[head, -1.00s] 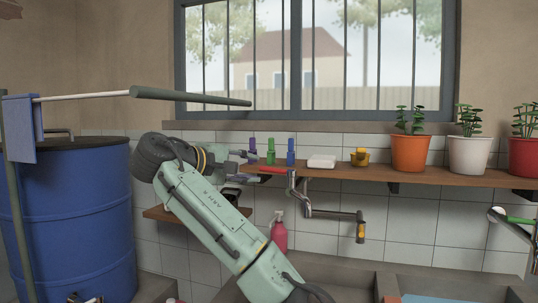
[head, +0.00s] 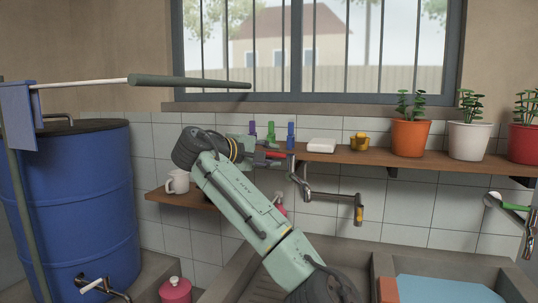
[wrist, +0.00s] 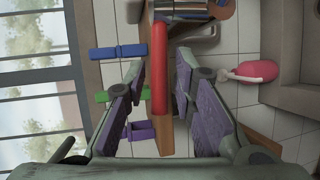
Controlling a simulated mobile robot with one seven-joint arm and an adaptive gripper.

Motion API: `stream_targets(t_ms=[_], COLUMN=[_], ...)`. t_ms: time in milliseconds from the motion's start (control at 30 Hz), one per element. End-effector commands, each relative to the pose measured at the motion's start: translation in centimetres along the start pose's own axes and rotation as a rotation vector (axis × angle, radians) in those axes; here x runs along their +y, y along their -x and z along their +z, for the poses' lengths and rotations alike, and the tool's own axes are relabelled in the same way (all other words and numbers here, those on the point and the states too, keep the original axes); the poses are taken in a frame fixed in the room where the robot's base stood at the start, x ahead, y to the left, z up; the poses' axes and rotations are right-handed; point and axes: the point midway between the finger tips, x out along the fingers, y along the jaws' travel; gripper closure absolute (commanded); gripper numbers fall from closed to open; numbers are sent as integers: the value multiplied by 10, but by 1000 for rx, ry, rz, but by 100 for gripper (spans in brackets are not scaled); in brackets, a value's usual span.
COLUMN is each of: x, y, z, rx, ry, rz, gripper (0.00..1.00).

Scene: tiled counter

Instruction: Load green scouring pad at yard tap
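No green scouring pad can be made out. My gripper (head: 262,154) is at the shelf's front edge, left of the bent metal tap pipe (head: 302,184). In the wrist view my gripper (wrist: 157,82) is open, its purple-padded fingers apart. A red bar (wrist: 159,60) lies between the fingers in that picture, with gaps on both sides; how deep it sits between them is unclear. It also shows in the head view (head: 272,154), partly hidden by my gripper. The tap's spout (head: 358,209) hangs to the right, over the sink area.
Purple, green and blue pegs (head: 291,134) stand on the shelf close to my gripper. A mug (head: 177,182) sits on the lower shelf. A pink bottle (wrist: 257,70) is below.

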Motion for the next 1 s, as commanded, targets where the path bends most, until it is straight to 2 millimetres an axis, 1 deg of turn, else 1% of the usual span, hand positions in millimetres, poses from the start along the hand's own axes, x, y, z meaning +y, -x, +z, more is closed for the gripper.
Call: stream_targets(t_ms=[33,300,333,1000], x=[0,0,0,0], y=[0,0,0,-1], z=[0,0,0,2], rx=[0,0,0,-1], ry=[0,0,0,1], rz=[0,0,0,-1], gripper=[81,99,100,100])
